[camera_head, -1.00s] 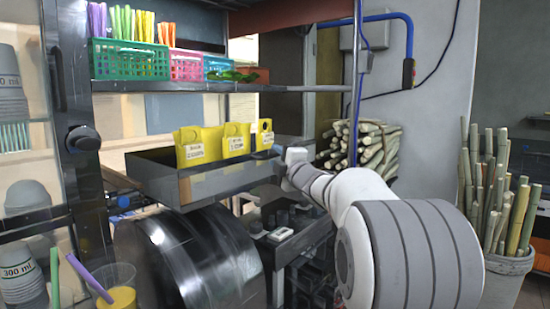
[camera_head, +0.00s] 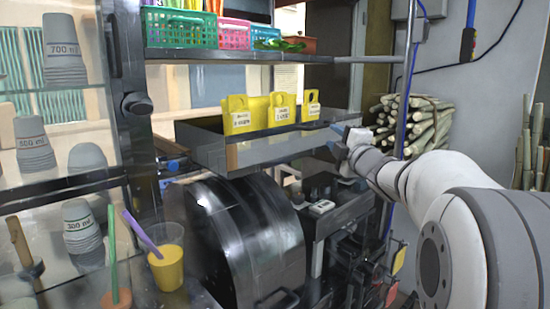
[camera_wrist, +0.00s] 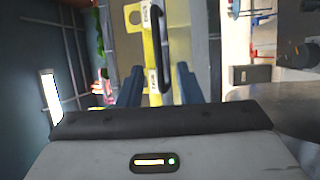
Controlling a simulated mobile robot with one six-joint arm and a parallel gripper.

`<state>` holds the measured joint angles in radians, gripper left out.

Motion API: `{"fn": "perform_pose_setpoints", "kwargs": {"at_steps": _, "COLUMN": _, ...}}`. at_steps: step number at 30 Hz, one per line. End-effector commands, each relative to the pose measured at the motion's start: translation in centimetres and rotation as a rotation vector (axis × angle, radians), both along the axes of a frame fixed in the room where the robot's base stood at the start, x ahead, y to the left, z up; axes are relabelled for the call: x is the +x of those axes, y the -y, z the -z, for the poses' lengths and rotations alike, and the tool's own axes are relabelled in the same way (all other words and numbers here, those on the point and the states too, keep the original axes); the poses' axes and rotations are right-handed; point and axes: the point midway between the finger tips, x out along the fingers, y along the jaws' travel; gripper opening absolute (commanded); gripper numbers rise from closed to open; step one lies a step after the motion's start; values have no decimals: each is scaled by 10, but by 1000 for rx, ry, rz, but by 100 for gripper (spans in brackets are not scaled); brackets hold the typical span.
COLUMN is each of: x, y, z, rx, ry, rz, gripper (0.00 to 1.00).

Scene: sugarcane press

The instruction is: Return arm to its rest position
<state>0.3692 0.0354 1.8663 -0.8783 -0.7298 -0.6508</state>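My arm reaches in from the right in the head view, white and grey, bent towards the metal tray (camera_head: 240,153). My gripper (camera_head: 343,137) is at the tray's right end, with its blue fingertips pointing at it; whether they touch the tray is unclear. In the wrist view my gripper (camera_wrist: 157,78) shows two blue fingers set apart, with a yellow holder (camera_wrist: 135,20) and a dark loop beyond and between them. I see nothing clamped between the fingers.
A black machine drum (camera_head: 245,240) sits below the tray. A shelf (camera_head: 240,55) with coloured baskets is above. At left are stacked cups (camera_head: 64,50) and a cup of yellow juice (camera_head: 166,267). Cane bundles (camera_head: 412,122) lie at the back right.

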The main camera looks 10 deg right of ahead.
Motion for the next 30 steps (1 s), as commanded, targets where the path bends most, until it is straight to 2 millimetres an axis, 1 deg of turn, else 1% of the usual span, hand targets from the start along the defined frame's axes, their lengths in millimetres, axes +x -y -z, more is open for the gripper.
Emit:
{"fn": "perform_pose_setpoints", "kwargs": {"at_steps": 3, "x": -6, "y": -1, "z": -1, "rx": 79, "ry": -56, "rz": 52, "gripper": 32}}
{"fn": "perform_pose_setpoints", "kwargs": {"at_steps": 5, "x": -12, "y": -1, "z": 4, "rx": 151, "ry": -110, "rz": 99, "gripper": 32}}
{"fn": "perform_pose_setpoints", "kwargs": {"at_steps": 7, "x": -24, "y": -1, "z": 13, "rx": 252, "ry": -187, "rz": 165, "gripper": 32}}
{"fn": "perform_pose_setpoints", "kwargs": {"at_steps": 11, "x": -52, "y": -4, "z": 41, "rx": 455, "ry": -350, "rz": 296, "gripper": 32}}
{"fn": "perform_pose_setpoints", "kwargs": {"at_steps": 14, "x": -82, "y": -11, "z": 67, "rx": 607, "ry": -483, "rz": 397, "gripper": 32}}
{"fn": "perform_pose_setpoints", "kwargs": {"at_steps": 17, "x": -117, "y": -23, "z": 94, "rx": 750, "ry": -622, "rz": 498, "gripper": 32}}
{"fn": "perform_pose_setpoints", "kwargs": {"at_steps": 18, "x": -133, "y": -28, "z": 106, "rx": 806, "ry": -680, "rz": 540, "gripper": 32}}
{"fn": "perform_pose_setpoints", "kwargs": {"at_steps": 20, "x": -159, "y": -38, "z": 122, "rx": 885, "ry": -769, "rz": 603, "gripper": 32}}
{"fn": "perform_pose_setpoints", "kwargs": {"at_steps": 21, "x": -177, "y": -45, "z": 133, "rx": 936, "ry": -829, "rz": 647, "gripper": 32}}
{"fn": "perform_pose_setpoints", "kwargs": {"at_steps": 23, "x": -206, "y": -57, "z": 148, "rx": 1006, "ry": -921, "rz": 712, "gripper": 32}}
{"fn": "perform_pose_setpoints", "kwargs": {"at_steps": 24, "x": -225, "y": -65, "z": 157, "rx": 1049, "ry": -982, "rz": 757, "gripper": 32}}
{"fn": "perform_pose_setpoints", "kwargs": {"at_steps": 26, "x": -253, "y": -76, "z": 169, "rx": 1104, "ry": -1068, "rz": 820, "gripper": 32}}
{"fn": "perform_pose_setpoints", "kwargs": {"at_steps": 27, "x": -271, "y": -84, "z": 176, "rx": 1134, "ry": -1122, "rz": 858, "gripper": 32}}
{"fn": "perform_pose_setpoints", "kwargs": {"at_steps": 30, "x": -307, "y": -99, "z": 188, "rx": 1189, "ry": -1231, "rz": 940, "gripper": 32}}
